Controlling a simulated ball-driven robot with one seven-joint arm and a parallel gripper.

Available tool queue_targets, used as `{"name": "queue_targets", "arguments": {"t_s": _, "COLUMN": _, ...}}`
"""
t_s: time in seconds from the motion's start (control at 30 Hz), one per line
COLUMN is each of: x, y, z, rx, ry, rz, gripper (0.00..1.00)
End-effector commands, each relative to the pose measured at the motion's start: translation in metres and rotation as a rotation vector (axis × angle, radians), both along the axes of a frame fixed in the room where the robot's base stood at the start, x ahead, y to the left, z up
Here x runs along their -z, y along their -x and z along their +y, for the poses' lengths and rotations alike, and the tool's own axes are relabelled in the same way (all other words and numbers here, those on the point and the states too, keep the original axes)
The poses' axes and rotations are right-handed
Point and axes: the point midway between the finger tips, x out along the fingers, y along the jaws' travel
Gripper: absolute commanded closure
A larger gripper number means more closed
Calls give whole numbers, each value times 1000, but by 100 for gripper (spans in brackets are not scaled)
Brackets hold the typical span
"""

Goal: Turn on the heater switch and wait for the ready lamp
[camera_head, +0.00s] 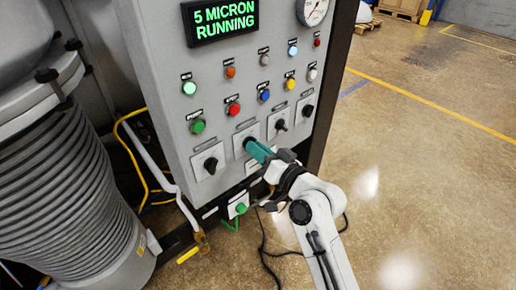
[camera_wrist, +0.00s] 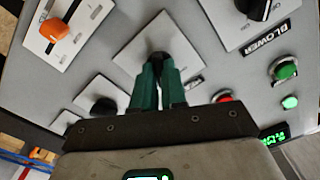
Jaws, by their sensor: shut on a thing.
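My gripper (camera_head: 252,146) reaches the lower part of the grey control panel (camera_head: 177,130). Its teal fingers are shut on a black rotary knob, the second from the left in the row. In the wrist view the fingers (camera_wrist: 158,72) close around this knob (camera_wrist: 158,53) on its white plate (camera_wrist: 127,56). The knob's label is too small or hidden to read, so I cannot tell from it whether this is the heater switch. A green lamp (camera_head: 189,87) and a pale blue lamp (camera_head: 293,49) look lit. I cannot read which lamp is the ready lamp.
The display (camera_head: 222,20) reads "5 MICRON RUNNING". A knob labelled BLOWER (camera_wrist: 257,8) and an orange knob (camera_wrist: 54,31) flank the held one in the wrist view. A red button (camera_head: 234,109) sits just above. A ribbed vessel (camera_head: 65,200) stands left; open floor lies right.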

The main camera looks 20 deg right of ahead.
Motion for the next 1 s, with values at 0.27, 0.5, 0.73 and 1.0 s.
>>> {"name": "queue_targets", "arguments": {"t_s": 0.27, "x": 1, "y": 0, "z": 0, "rx": 1, "ry": -13, "rz": 5, "gripper": 100}}
{"name": "queue_targets", "arguments": {"t_s": 0.5, "x": 1, "y": 0, "z": 0, "rx": 1, "ry": -13, "rz": 5, "gripper": 85}}
{"name": "queue_targets", "arguments": {"t_s": 0.73, "x": 0, "y": 0, "z": 0, "rx": 1, "ry": -12, "rz": 4, "gripper": 63}}
{"name": "queue_targets", "arguments": {"t_s": 1.0, "x": 1, "y": 2, "z": -1, "rx": 1, "ry": -11, "rz": 4, "gripper": 63}}
